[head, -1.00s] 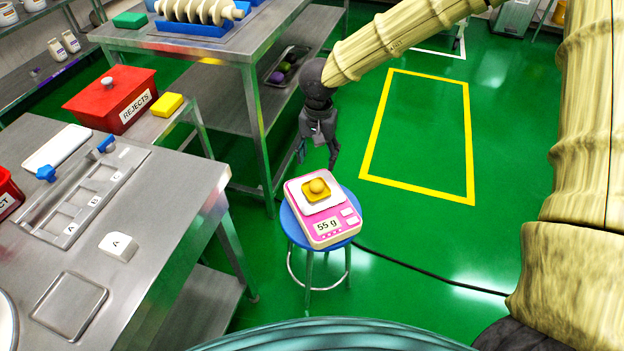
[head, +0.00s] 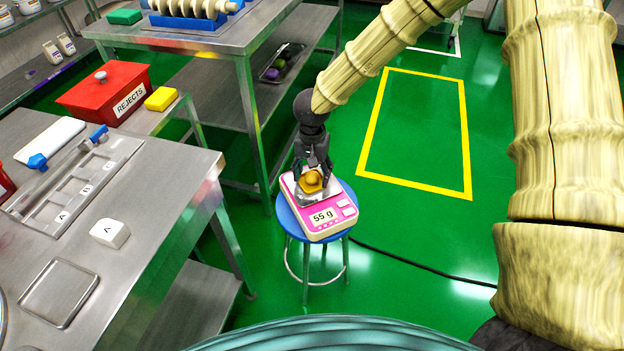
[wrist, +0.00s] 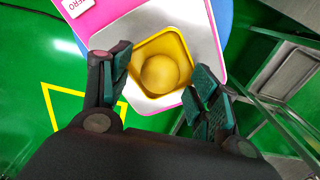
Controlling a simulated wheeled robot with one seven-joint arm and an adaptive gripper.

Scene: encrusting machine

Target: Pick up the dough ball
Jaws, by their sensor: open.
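The dough ball (head: 313,177) is round and tan. It sits in a small yellow tray on the pink scale (head: 328,233), which reads 55 g. The scale rests on a blue round stool (head: 289,218). My gripper (head: 312,178) is over the scale, with its fingers pointing down around the ball in the head view. In the wrist view the dough ball (wrist: 160,73) lies in the yellow tray (wrist: 184,48), in front of my gripper (wrist: 160,88). The two fingers are apart, one on each side, with nothing held. I cannot tell whether they touch the tray.
A red REJECTS box (head: 103,95) and a yellow block (head: 161,98) stand behind.

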